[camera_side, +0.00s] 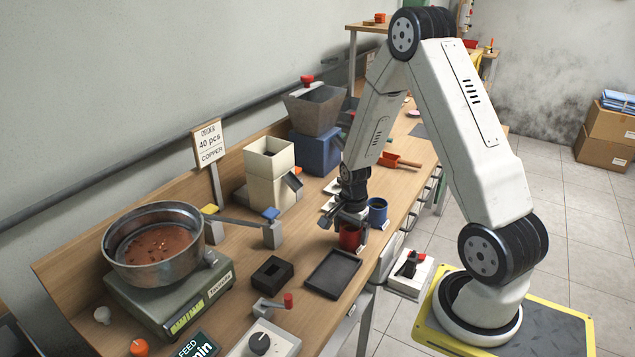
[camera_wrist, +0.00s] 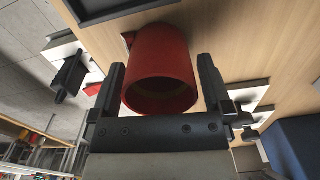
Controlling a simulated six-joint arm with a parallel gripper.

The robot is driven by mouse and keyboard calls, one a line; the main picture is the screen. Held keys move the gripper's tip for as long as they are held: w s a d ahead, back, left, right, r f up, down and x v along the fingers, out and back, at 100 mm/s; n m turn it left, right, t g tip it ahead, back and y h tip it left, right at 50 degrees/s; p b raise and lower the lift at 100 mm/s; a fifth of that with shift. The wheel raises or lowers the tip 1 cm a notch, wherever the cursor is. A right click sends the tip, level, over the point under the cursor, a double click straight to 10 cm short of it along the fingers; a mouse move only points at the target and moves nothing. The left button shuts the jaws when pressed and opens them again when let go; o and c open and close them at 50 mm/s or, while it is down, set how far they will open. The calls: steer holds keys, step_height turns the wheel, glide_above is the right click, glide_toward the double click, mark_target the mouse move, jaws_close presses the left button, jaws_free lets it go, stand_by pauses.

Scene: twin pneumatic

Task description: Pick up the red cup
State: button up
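The red cup (camera_side: 349,239) stands on the wooden bench, at its front edge side, just left of a blue cup (camera_side: 377,213). My gripper (camera_side: 347,222) is down at the red cup's top, pointing downward. In the wrist view the red cup (camera_wrist: 160,65) lies between the two dark fingers of my gripper (camera_wrist: 161,66). The fingers are apart, one on each side of the cup. A narrow gap shows beside the right finger; whether the left finger touches the cup I cannot tell. The cup's rim faces the wrist camera.
A black tray (camera_side: 332,274) and a black square block (camera_side: 272,274) lie in front of the cup. A cream hopper (camera_side: 270,170) and a blue machine (camera_side: 316,152) stand behind. A red scoop (camera_side: 392,160) lies farther back.

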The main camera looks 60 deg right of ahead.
steer(key=c, duration=1.1)
steer(key=shift+r, duration=0.1)
steer(key=shift+r, duration=4.95)
